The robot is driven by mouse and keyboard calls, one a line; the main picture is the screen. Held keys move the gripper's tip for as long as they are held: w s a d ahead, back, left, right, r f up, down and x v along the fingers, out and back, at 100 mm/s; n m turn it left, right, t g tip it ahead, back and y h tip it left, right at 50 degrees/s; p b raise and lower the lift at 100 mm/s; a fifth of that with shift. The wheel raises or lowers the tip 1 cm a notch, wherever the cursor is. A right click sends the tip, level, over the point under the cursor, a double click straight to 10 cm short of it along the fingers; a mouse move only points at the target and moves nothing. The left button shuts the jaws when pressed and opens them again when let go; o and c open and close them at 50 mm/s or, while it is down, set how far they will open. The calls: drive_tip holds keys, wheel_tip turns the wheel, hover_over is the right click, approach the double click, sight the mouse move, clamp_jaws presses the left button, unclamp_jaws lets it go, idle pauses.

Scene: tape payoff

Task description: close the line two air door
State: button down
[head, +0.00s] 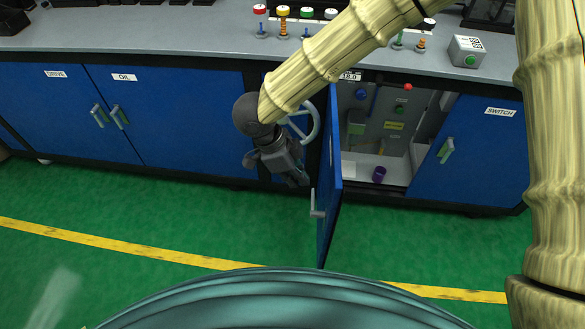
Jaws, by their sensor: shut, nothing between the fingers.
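One blue cabinet door (326,215) stands swung open, edge-on to my view and jutting out over the green floor. It carries a pale bar handle (317,206) on its left face. No air or line-two label is readable on it. Behind it, the open compartment (395,165) shows its grey inside. My gripper (299,180) is shut and empty, pointing down and right, just left of the open door in the picture. I cannot tell whether it touches the door.
The compartment holds a purple cup (379,174), a blue knob and small fittings. Shut doors labelled OIL (165,105) and SWITCH (465,160) flank it. A pale blue handwheel (308,122) is partly behind my wrist. The grey counter (180,30) bears coloured knobs. Green floor in front is clear.

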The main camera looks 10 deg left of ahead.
drive_tip(key=d+f, duration=0.3)
drive_tip(key=d, duration=0.2)
drive_tip(key=shift+w, duration=0.2)
drive_tip(key=shift+d, duration=0.2)
